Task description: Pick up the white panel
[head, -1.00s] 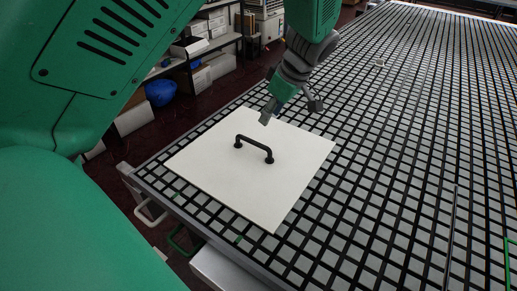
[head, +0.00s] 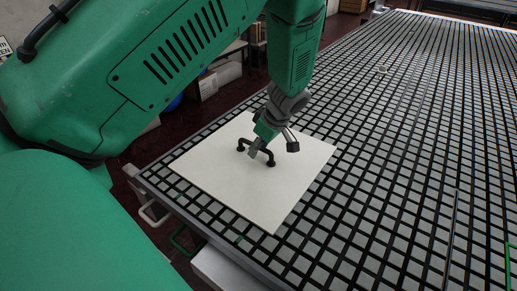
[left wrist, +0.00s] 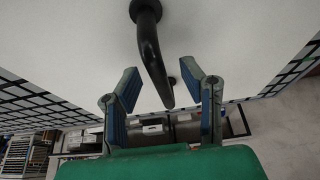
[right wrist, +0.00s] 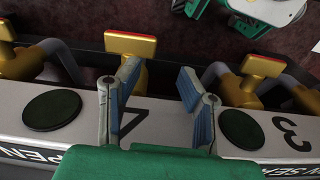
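The white panel (head: 225,185) lies flat on the gridded table near its left corner. A black bar handle (head: 264,152) stands up from its middle. My left gripper (head: 273,150) is over the panel at the handle, its fingers apart. In the left wrist view the black handle (left wrist: 152,50) runs between the open fingers of my left gripper (left wrist: 163,90), and I see no finger closed on it. The white panel (left wrist: 80,40) fills the upper part of that view. My right gripper (right wrist: 155,95) is open and empty in the right wrist view; it is out of the head view.
The black-and-grey grid table (head: 400,170) is mostly clear to the right, with a small pale item (head: 382,69) far back.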

